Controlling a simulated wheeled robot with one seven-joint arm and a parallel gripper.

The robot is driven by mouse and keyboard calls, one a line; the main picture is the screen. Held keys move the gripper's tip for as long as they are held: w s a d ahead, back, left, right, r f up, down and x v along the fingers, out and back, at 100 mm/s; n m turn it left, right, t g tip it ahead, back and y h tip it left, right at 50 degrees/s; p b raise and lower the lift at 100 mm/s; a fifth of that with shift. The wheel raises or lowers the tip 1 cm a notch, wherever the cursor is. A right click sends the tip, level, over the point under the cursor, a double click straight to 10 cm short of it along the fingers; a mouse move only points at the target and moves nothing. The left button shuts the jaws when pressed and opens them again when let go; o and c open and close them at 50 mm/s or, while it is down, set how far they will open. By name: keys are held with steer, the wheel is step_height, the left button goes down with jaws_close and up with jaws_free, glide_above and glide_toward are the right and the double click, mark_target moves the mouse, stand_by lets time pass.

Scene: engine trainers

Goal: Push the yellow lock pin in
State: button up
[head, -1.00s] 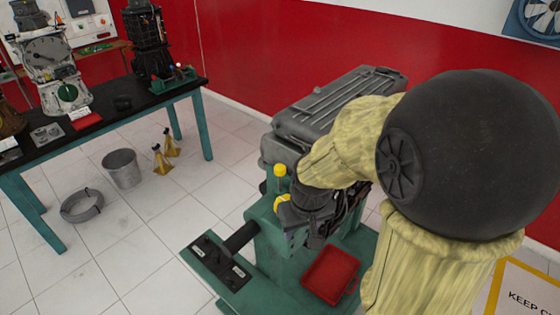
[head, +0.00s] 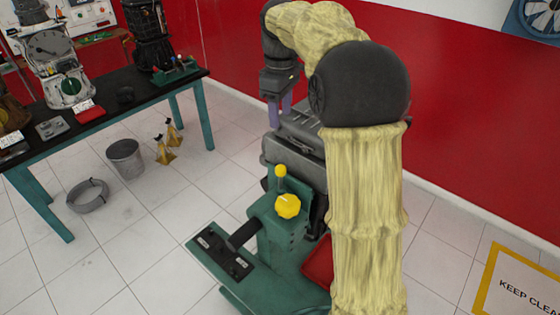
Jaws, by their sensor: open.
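The yellow lock pin (head: 281,171) appears to be the small round knob on a short stem, standing upright on top of the green engine stand (head: 285,245). A larger yellow lobed knob (head: 288,206) sits just below it on the stand's near side. How deep the pin sits in its hole is too small to tell. My gripper (head: 280,112) is open and empty, its two purple fingers pointing down over the far end of the grey engine (head: 295,133). It is behind the pin in the picture and well apart from it.
The stand's foot with a dark plate (head: 222,252) reaches out to the left. A red tray (head: 318,262) is partly hidden behind my arm. A black-topped table (head: 100,122) with engine parts, a grey bucket (head: 126,158) and yellow jack stands (head: 166,150) are left.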

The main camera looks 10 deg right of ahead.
mark_target(281, 167)
step_height(281, 167, down, 17)
steer(key=shift+f+p, duration=0.15)
steer(key=shift+p, duration=0.85)
steer(key=shift+f, duration=0.1)
steer(key=shift+s+d, duration=0.1)
steer(key=c, duration=0.6)
jaws_close()
